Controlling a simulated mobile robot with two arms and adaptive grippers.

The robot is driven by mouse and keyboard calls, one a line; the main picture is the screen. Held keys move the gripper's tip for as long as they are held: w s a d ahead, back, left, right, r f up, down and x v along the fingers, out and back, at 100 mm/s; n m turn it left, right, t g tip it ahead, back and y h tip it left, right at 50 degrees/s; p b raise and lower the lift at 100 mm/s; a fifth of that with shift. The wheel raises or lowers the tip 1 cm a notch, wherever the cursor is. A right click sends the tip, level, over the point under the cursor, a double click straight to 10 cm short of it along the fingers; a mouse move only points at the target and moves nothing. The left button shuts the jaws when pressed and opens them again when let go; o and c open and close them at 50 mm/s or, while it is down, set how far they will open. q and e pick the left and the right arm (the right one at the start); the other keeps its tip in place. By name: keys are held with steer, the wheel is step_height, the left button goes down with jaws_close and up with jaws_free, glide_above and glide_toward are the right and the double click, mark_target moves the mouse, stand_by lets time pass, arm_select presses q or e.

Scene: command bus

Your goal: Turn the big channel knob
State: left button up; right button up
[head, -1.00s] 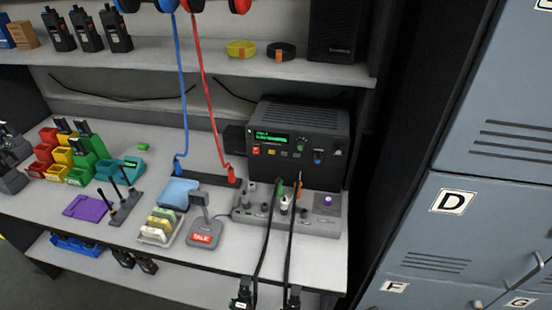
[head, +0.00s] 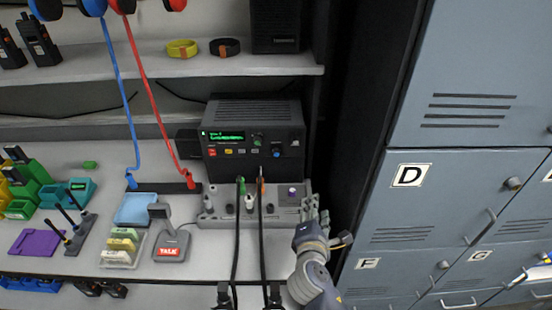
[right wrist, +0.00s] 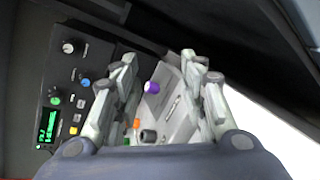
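The black radio (head: 252,112) stands on the bench with a lit green display (head: 223,136). I cannot tell for sure which is the channel knob. My right gripper (head: 313,211) is open and empty, below and right of the radio, apart from its knobs. My left gripper is not in view.
A grey console (head: 213,218) with a purple knob (head: 292,191) lies before the radio; that knob shows between my fingers in the right wrist view (right wrist: 152,87). Two black cables (head: 237,245) hang in front. A TALK microphone (head: 171,246) stands left; lockers (head: 440,200) are at right.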

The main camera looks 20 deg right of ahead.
mark_target(277, 155)
steer(key=w+a+r+n+t+y, duration=0.2)
steer(key=w+a+r+n+t, duration=0.3)
steer(key=w+a+n, duration=0.5)
steer(key=shift+n, duration=0.8)
steer(key=w+d, duration=0.1)
steer(key=w, duration=0.1)
steer(key=w+d, duration=0.2)
steer(key=w, duration=0.1)
steer(key=w+d, duration=0.2)
steer(key=w, duration=0.1)
steer(key=shift+p, duration=0.4)
steer(key=shift+s, duration=0.1)
steer(key=shift+c, duration=0.3)
jaws_close()
